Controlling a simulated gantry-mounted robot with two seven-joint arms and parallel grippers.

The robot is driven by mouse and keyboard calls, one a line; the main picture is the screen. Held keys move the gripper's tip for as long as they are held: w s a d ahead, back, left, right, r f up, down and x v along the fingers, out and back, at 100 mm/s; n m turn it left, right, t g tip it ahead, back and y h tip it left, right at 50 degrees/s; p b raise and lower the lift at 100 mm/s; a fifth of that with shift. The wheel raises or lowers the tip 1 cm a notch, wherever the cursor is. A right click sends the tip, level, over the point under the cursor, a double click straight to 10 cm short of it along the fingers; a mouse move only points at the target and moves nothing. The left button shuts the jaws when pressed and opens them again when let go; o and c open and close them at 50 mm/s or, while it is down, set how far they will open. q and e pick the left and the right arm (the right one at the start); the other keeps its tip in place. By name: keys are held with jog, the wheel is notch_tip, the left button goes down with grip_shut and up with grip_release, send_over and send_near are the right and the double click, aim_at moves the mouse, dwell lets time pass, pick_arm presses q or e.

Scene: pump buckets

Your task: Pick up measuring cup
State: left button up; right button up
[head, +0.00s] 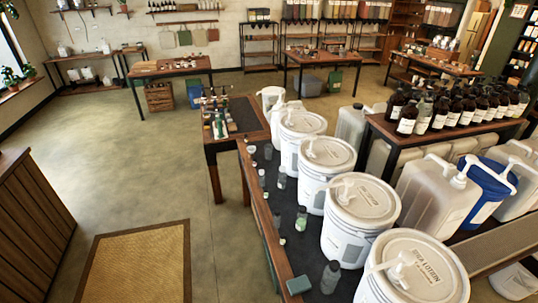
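No measuring cup can be made out with certainty. Several small jars and bottles stand along the left edge of a dark-topped wooden table (256,196), too small to tell whether one is a measuring cup. Among them are a grey bottle (330,277) near the front and a bottle with a green label (301,218). A white jug-like container (271,99) stands at the table's far end. Neither of my grippers is in view.
White lidded pump buckets (362,200) line the table; the nearest lid (416,265) reads lotion. A rear shelf (440,139) holds brown bottles (408,118). Open floor (130,180) and a woven mat (137,265) lie left.

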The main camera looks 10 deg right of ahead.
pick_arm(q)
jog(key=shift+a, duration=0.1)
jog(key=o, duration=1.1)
